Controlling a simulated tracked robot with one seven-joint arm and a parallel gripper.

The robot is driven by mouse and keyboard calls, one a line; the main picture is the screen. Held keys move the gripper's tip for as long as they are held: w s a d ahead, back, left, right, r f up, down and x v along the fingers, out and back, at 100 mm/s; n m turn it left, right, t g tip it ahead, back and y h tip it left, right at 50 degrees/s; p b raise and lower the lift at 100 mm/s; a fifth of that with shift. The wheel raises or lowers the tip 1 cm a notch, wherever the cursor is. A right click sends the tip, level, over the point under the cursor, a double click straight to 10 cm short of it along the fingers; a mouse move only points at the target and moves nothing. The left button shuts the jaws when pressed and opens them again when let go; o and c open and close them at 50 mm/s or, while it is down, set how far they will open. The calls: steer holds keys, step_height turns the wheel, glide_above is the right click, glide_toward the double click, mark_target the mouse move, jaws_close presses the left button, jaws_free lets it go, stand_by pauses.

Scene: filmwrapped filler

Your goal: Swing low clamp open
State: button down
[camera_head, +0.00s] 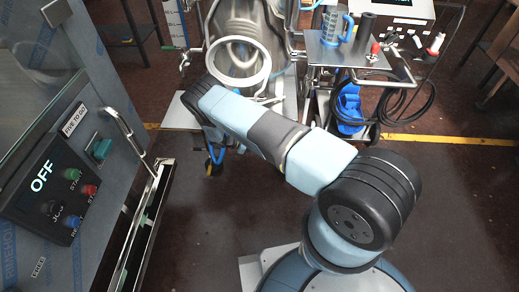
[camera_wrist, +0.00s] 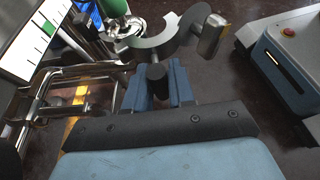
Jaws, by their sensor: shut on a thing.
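In the wrist view, a grey curved clamp half (camera_wrist: 168,40) shows ahead of my gripper, with a thick metal wing piece (camera_wrist: 211,36) at its right end. A dark rounded knob (camera_wrist: 157,72) is below the curve. My gripper (camera_wrist: 165,84) has its blue fingers closed around the knob's stem area; the exact contact is partly hidden. The curve stands beside a shiny metal fitting (camera_wrist: 122,28) at its left, and its opening faces up. I cannot tell whether they touch. In the head view, my arm hides the clamp and most of the gripper.
A steel vessel (camera_head: 243,52) stands behind my arm. A cart shelf (camera_head: 345,55) with a blue mug (camera_head: 333,25) is to its right, with a black hose (camera_head: 410,105). A control panel (camera_head: 58,190) reading OFF stands at left. Open floor (camera_head: 450,190) lies at right.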

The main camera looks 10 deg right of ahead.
steer(key=shift+w+d+m+g, duration=0.1)
steer(key=shift+d+m+g, duration=0.25)
steer(key=shift+g, duration=0.25)
steer(key=shift+d, duration=0.1)
steer(key=c, duration=1.2)
jaws_free()
steer(key=shift+o, duration=0.9)
steer(key=shift+a, duration=0.25)
steer(key=shift+w+a+r, duration=0.15)
steer(key=shift+a, duration=0.35)
steer(key=v, duration=1.2)
steer(key=shift+a+r, duration=0.2)
steer(key=shift+r, duration=0.05)
steer(key=shift+w, duration=0.1)
steer(key=shift+c, duration=0.3)
